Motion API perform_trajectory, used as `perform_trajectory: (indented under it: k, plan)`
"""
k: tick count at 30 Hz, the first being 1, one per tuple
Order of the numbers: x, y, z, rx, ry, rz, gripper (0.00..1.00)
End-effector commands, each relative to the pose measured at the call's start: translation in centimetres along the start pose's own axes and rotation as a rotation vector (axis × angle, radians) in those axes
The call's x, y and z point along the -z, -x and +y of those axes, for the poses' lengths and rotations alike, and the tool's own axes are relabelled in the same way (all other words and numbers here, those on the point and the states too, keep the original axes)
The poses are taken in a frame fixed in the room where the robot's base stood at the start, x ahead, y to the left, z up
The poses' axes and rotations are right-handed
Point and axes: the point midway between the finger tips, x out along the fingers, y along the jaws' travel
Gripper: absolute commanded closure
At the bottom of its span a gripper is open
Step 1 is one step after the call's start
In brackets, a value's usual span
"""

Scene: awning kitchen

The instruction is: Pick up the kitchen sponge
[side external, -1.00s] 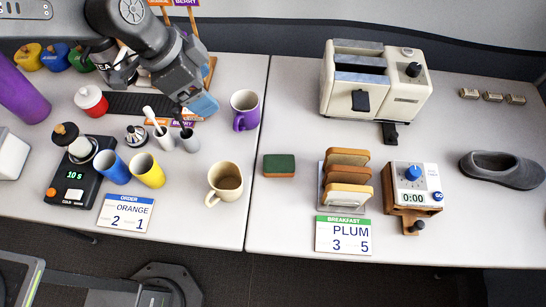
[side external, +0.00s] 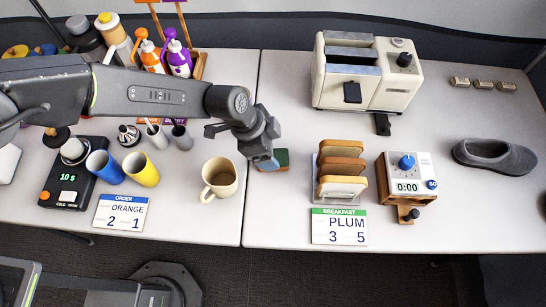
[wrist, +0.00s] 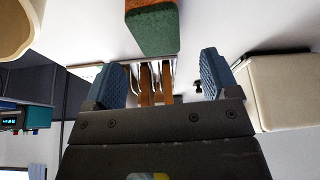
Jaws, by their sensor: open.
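The kitchen sponge (side external: 281,159), green with an orange-brown layer, lies on the right table, left of the bread rack. My gripper (side external: 265,163) is at its left side in the side view and hides part of it. In the wrist view the sponge (wrist: 152,30) shows at the top middle, ahead of the gap between my two blue fingertips (wrist: 160,75). My gripper is open, with nothing between the fingers. I cannot tell whether a finger touches the sponge.
A beige mug (side external: 219,180) stands close on the left. The bread rack (side external: 341,199) and timer box (side external: 408,172) stand on the right, and the toaster (side external: 365,78) behind. The table in front of the sponge is clear, up to its front edge.

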Motion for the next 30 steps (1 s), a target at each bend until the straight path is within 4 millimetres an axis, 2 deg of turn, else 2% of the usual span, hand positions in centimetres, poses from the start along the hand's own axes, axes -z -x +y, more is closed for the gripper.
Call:
perform_trajectory:
  k: [4, 12, 21, 30]
  plan:
    - [-0.2, -1.2, 0.1, -0.001, -0.001, -0.001, 0.19]
    - [-0.6, -4.9, 0.1, 0.000, 0.000, -0.001, 0.19]
    - [-0.5, -5.3, 0.1, 0.001, 0.000, 0.000, 0.19]
    - [-0.5, -5.3, 0.1, 0.001, 0.000, 0.000, 0.47]
